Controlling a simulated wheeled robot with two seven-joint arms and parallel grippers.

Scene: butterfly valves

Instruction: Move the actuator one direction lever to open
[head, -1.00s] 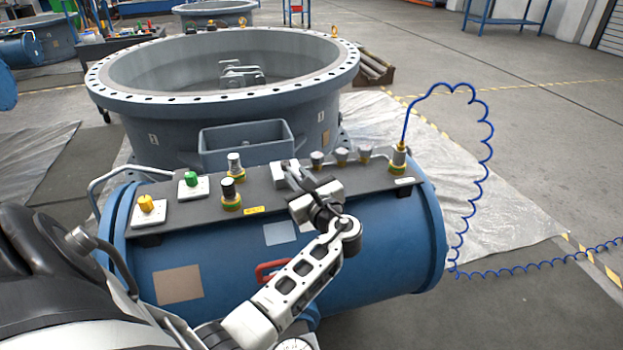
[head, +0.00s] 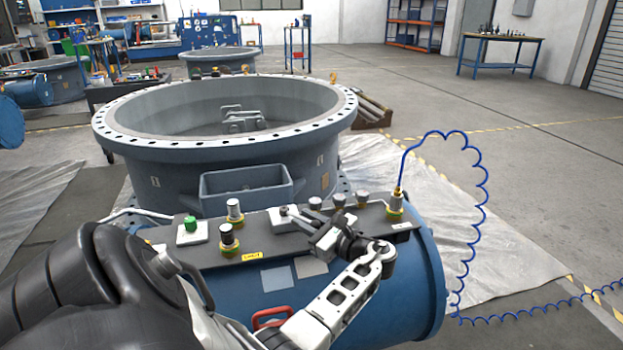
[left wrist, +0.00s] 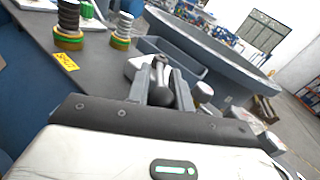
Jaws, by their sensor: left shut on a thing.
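The blue cylindrical actuator (head: 380,300) lies in front of me in the head view, with a dark panel on top. A white block (head: 278,219) on the panel carries the small dark direction lever (head: 297,215), which points right and toward me. My left gripper (head: 312,228) is shut on the lever's end. In the left wrist view the lever (left wrist: 159,76) sits between the two grey fingers of the left gripper (left wrist: 160,88), its rounded dark end toward the palm. The fingers hide part of the lever. My right gripper is not in view.
A green knob (head: 190,223) and two black-and-yellow fittings stand left of the lever. Several grey-topped fittings (head: 338,201) stand close behind it. A blue coiled hose (head: 478,200) rises from the panel's right end. A large grey valve ring (head: 225,160) stands behind.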

